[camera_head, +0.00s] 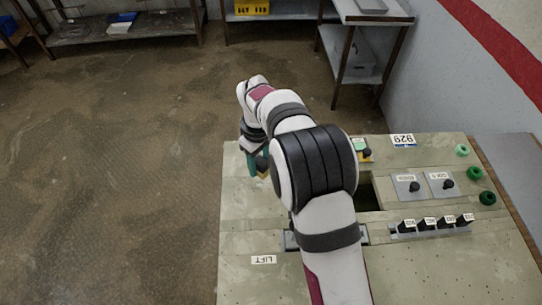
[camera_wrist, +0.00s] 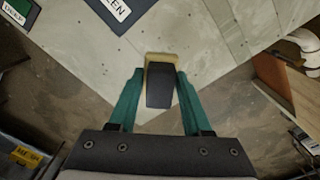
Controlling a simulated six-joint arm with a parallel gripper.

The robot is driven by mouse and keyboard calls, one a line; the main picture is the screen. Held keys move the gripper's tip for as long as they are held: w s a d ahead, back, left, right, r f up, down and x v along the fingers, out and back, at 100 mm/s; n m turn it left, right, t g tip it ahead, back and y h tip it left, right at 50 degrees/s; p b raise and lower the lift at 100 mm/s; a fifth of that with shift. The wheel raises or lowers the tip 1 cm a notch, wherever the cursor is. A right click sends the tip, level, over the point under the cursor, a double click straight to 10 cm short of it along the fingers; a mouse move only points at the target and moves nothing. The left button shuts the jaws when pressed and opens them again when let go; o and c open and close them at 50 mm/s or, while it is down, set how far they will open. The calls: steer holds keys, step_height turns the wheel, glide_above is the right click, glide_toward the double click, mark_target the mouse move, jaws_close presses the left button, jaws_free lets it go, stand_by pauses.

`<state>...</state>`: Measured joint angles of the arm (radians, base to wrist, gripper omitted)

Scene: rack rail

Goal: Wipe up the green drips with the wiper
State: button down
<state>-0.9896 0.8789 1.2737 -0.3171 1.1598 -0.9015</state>
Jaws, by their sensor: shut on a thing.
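The wiper (camera_wrist: 159,86) has a dark block-shaped grip and a tan-yellow edge. My gripper (camera_wrist: 158,78), with two green fingers, is shut on the wiper from both sides, over the grey panel. In the head view my gripper (camera_head: 259,164) is at the panel's far left corner, with a bit of yellow wiper showing below it. I make out no green drips on the bare panel in either view. My arm hides part of the panel in the head view.
The grey panel (camera_head: 250,215) carries switch plates (camera_head: 410,187), a row of black switches (camera_head: 430,224) and several round green fittings (camera_head: 474,173) at right. A dark opening (camera_head: 367,195) lies beside my arm. A LIFT label (camera_head: 264,259) is at front left. Shelves stand behind.

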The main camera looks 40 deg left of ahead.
mark_target(262, 187)
steer(key=shift+f, duration=3.5)
steer(key=shift+s+a+f, duration=0.15)
steer(key=shift+s+a, duration=1.15)
steer(key=shift+w+d, duration=1.35)
steer(key=shift+d, duration=0.05)
steer(key=shift+s+d, duration=0.3)
steer(key=shift+s, duration=0.05)
steer(key=shift+s+a, duration=1.3)
steer(key=shift+s, duration=0.05)
steer(key=shift+w+d, duration=1.35)
steer(key=shift+r, duration=4.05)
